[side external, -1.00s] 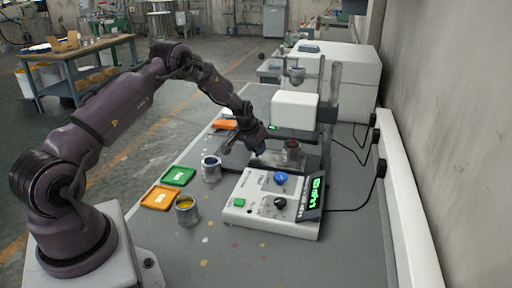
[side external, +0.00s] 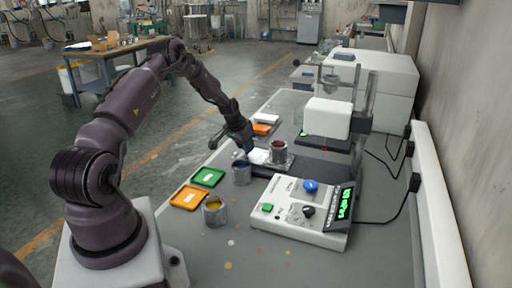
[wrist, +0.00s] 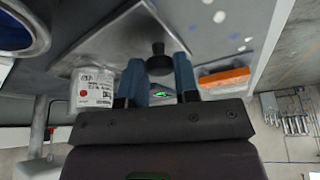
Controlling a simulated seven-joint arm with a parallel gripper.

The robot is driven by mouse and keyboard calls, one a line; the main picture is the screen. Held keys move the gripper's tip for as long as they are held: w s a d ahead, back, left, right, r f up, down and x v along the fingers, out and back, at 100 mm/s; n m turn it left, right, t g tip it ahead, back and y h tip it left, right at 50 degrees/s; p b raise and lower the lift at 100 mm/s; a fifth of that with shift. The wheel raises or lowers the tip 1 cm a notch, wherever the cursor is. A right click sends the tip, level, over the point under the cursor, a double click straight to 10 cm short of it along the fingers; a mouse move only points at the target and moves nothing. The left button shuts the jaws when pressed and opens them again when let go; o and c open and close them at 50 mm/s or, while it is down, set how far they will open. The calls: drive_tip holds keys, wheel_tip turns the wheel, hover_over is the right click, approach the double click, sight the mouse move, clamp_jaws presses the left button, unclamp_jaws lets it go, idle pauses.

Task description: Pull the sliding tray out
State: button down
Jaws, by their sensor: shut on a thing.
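The sliding tray (wrist: 112,32) is a flat grey metal plate with a black knob (wrist: 158,50) at its edge. My gripper (wrist: 160,64) is shut on the knob, one blue finger on each side. In the side view my gripper (side external: 243,145) is at the tray's left end and hides the knob.
A blue paint can (side external: 241,173) stands close in front of my gripper. A yellow paint can (side external: 214,210) and green (side external: 208,177) and orange (side external: 189,196) trays lie nearer. Another orange tray (side external: 262,129) lies behind. A control box (side external: 300,212) stands at the right.

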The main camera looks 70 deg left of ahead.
drive_tip(key=c, duration=0.8)
unclamp_jaws()
drive_tip(key=shift+c, duration=0.2)
drive_tip(key=shift+r, duration=0.1)
drive_tip(key=v, duration=1.2)
drive_tip(key=shift+s+r, duration=0.2)
drive_tip(key=shift+r, duration=0.15)
drive_tip(key=shift+d, duration=0.15)
